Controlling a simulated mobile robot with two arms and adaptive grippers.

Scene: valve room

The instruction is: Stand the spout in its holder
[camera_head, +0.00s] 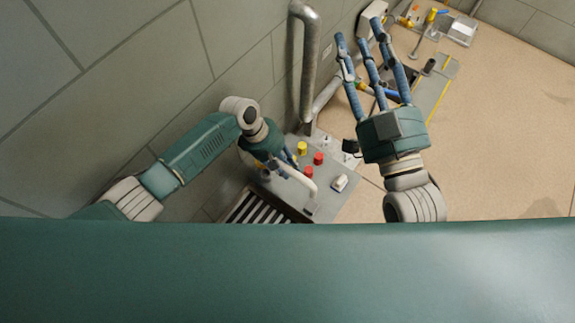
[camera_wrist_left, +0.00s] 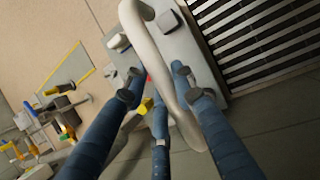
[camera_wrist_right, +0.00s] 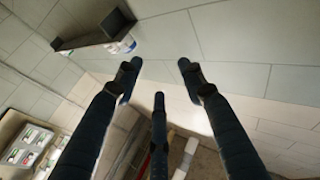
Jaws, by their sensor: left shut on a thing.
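The spout, a pale curved tube (camera_head: 299,181), is in my left gripper (camera_head: 287,160) over the grey work surface at the wall. In the left wrist view the spout (camera_wrist_left: 170,75) runs between the blue fingers of the gripper (camera_wrist_left: 157,84), its bent end at the top. The fingers partly cover it, and I cannot tell whether its lower end touches anything. I cannot clearly make out the holder. My right gripper (camera_head: 363,38) is open and empty, raised with its fingers spread; it also shows in the right wrist view (camera_wrist_right: 157,82).
Red knobs (camera_head: 308,171), a yellow knob (camera_head: 302,147) and a white block (camera_head: 340,182) are on the grey surface (camera_head: 325,203). A striped black grate (camera_head: 258,208) lies beside it. A thick vertical pipe (camera_head: 306,75) stands at the wall.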

